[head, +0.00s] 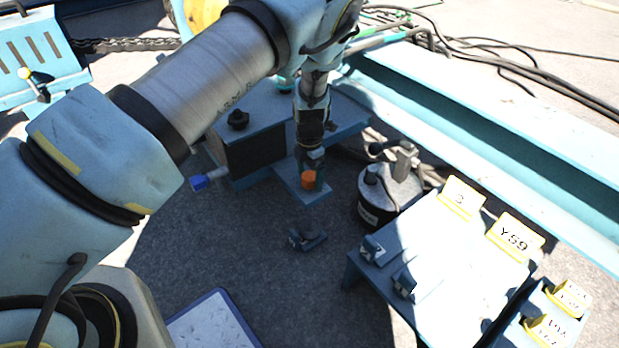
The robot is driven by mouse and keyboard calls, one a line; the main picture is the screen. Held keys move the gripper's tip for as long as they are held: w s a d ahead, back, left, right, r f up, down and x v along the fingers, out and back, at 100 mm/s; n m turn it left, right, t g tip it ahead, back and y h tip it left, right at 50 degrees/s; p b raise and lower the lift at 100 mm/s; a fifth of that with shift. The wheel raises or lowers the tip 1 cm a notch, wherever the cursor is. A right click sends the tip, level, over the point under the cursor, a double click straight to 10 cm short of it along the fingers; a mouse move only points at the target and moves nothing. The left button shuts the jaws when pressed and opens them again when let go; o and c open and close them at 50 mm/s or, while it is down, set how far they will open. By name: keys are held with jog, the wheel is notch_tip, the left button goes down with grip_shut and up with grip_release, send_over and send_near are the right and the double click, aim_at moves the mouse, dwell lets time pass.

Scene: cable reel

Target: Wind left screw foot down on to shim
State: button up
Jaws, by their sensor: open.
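My gripper (312,170) points down over the small blue ledge (312,197) of the blue reel stand. An orange knob (309,179) sits at its fingertips, above that ledge; it may be the head of a screw foot. The fingers are open, and I cannot tell whether they touch the knob. A black knob (238,119) stands on top of the stand to the left, and a blue-ended piece (198,183) sticks out at its left side. I cannot make out a shim or the foot's lower end.
A small dark blue bracket (307,240) lies on the dark floor. A grey canister (390,192) stands right of the ledge. A table (440,260) with labelled blocks and yellow-edged tags is at right. A blue beam (480,110) runs behind. Floor in front of the stand is mostly clear.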

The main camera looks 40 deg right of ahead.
jog(key=shift+f, duration=0.15)
jog(key=shift+c, duration=0.2)
jog(key=c, duration=1.3)
